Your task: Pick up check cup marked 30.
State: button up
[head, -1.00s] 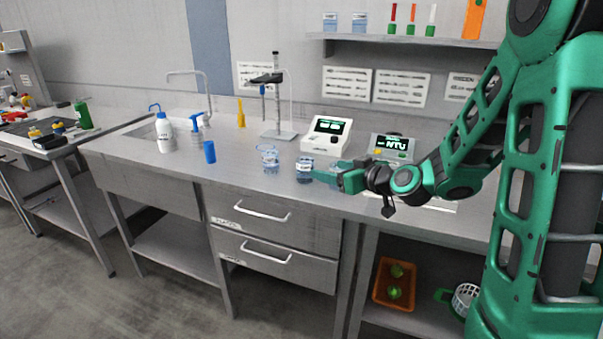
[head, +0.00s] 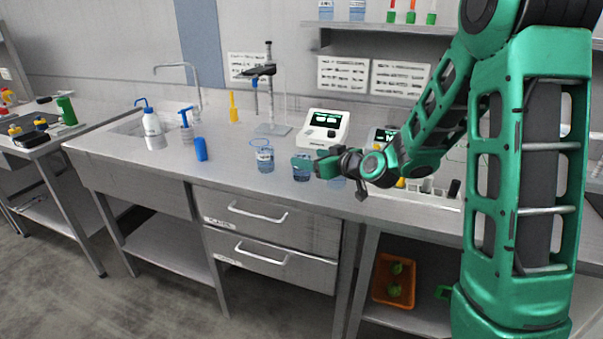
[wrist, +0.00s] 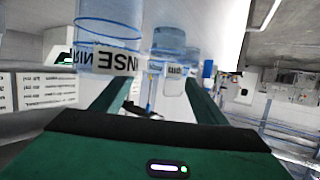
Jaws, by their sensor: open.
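Three clear cups with blue contents stand on the steel counter. A large cup marked RINSE (wrist: 108,35) is beside the left finger. I cannot read a 30 on any label.
A white meter (head: 324,127) and a stand (head: 270,128) are behind the cups. A blue cylinder (head: 201,150) and a white bottle (head: 154,133) stand left, near the sink tap. The counter front left of the cups is clear.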

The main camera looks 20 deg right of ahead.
aim_at(297, 156)
jog(key=shift+a+x, duration=0.15)
jog(key=shift+x, duration=1)
jog(key=shift+a+x, duration=0.15)
jog(key=shift+x, duration=1)
jog(key=shift+s+f, duration=0.15)
jog(key=shift+s, duration=0.05)
jog(key=c, duration=1.2)
jog(key=shift+r, duration=0.25)
